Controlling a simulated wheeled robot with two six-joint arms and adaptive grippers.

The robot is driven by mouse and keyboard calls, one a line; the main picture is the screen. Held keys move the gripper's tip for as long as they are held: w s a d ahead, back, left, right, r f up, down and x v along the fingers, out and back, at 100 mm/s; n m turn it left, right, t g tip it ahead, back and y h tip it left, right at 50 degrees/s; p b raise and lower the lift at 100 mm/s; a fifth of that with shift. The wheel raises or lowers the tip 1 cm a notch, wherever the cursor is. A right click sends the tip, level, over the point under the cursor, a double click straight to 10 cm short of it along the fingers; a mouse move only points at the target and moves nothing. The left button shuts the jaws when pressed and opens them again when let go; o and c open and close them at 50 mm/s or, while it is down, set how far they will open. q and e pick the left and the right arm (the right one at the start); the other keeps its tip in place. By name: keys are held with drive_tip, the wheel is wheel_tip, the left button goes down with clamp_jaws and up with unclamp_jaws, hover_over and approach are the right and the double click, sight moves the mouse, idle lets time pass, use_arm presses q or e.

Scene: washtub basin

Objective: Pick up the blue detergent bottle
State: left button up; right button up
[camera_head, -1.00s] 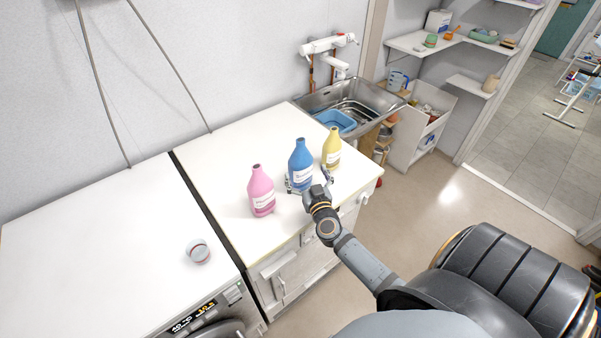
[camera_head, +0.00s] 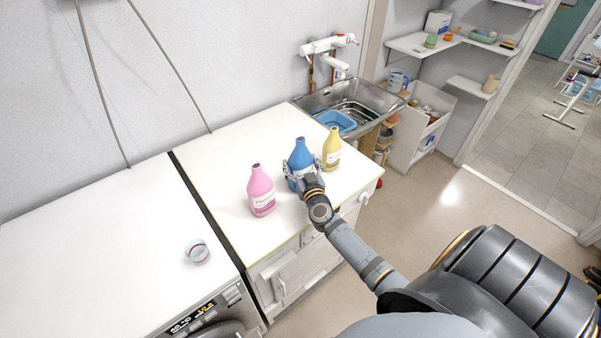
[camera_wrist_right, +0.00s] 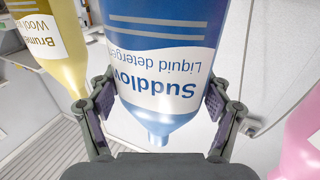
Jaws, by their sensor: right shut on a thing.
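The blue detergent bottle (camera_head: 300,158) stands upright on the white counter (camera_head: 225,160), between a pink bottle and a yellow bottle. My right gripper (camera_head: 301,176) is at its front, with a finger on each side of its body. In the right wrist view the blue bottle (camera_wrist_right: 165,60) appears upside down, its white label facing me, and the right gripper (camera_wrist_right: 165,105) is shut on it. I cannot tell whether its base is off the counter. My left gripper is not in view.
The pink bottle (camera_head: 261,192) stands close on the left and the yellow bottle (camera_head: 332,150) close on the right. A clear cup (camera_head: 198,251) is on the left worktop. A metal sink (camera_head: 350,100) with a blue basin is behind.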

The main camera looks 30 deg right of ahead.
sight(303, 157)
drive_tip(key=c, duration=0.5)
drive_tip(key=shift+c, duration=0.4)
drive_tip(key=shift+w+r+p, duration=0.1)
drive_tip(key=shift+r+p, duration=0.3)
drive_tip(key=shift+r, duration=0.1)
drive_tip(key=r+p, duration=0.3)
drive_tip(key=shift+s+r, duration=0.25)
drive_tip(key=shift+s, duration=0.05)
drive_tip(key=s+r+p, duration=0.2)
drive_tip(key=s+r, duration=0.2)
drive_tip(key=s, duration=0.2)
drive_tip(key=s+d+r+p, duration=0.1)
drive_tip(key=s+r+p, duration=0.1)
drive_tip(key=s+r, duration=0.2)
drive_tip(key=s, duration=0.3)
drive_tip(key=shift+s+r+p, duration=0.25)
drive_tip(key=shift+r+p, duration=0.05)
